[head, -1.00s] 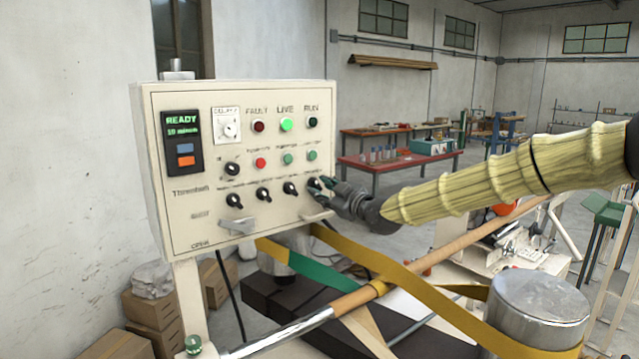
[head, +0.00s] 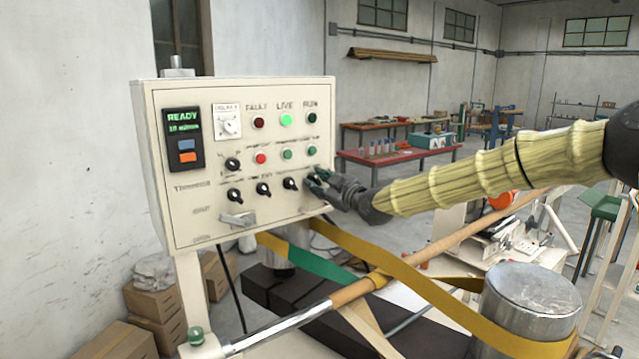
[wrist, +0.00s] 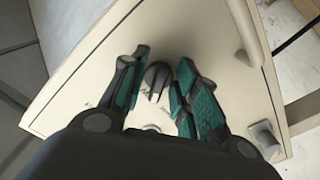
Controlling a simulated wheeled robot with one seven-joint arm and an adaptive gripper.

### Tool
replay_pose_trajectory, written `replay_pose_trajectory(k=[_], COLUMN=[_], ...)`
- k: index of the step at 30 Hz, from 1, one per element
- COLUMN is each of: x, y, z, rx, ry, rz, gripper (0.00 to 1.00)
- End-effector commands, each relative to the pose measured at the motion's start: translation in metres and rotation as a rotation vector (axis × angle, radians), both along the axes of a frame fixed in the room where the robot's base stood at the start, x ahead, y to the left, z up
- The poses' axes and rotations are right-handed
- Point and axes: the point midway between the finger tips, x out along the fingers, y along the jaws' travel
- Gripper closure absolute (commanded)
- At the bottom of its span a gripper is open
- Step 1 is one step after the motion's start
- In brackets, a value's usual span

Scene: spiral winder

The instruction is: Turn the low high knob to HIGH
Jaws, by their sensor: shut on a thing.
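The cream control panel (head: 215,215) carries a lower row of black knobs, and my gripper (head: 316,182) is at the right end of that row. In the wrist view a dark round knob (wrist: 158,78) with a pale pointer mark sits between the two green-padded fingers of my gripper (wrist: 160,85). The gripper is shut on this knob. In the head view the fingers hide the knob, and its label is too blurred to read, so I cannot tell its setting.
Other black knobs (head: 263,189) are close to the left of my gripper. Above are green buttons (head: 287,153). A yellow belt (head: 400,275) and metal roller (head: 530,300) lie below my arm.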

Motion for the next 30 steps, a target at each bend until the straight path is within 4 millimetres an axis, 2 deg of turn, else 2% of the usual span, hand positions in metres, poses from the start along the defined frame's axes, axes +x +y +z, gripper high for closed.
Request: replay_pose_trajectory(k=[1,11,30], x=[0.0001,0.0002,0.0006], y=[0.0006,0.0001,-0.0014], z=[0.005,0.0035,0.0026], rx=[0.007,0.121,0.599], ry=[-0.003,0.074,0.421], rz=[0.0,-0.001,-0.002], gripper=[0.94,0.95,0.95])
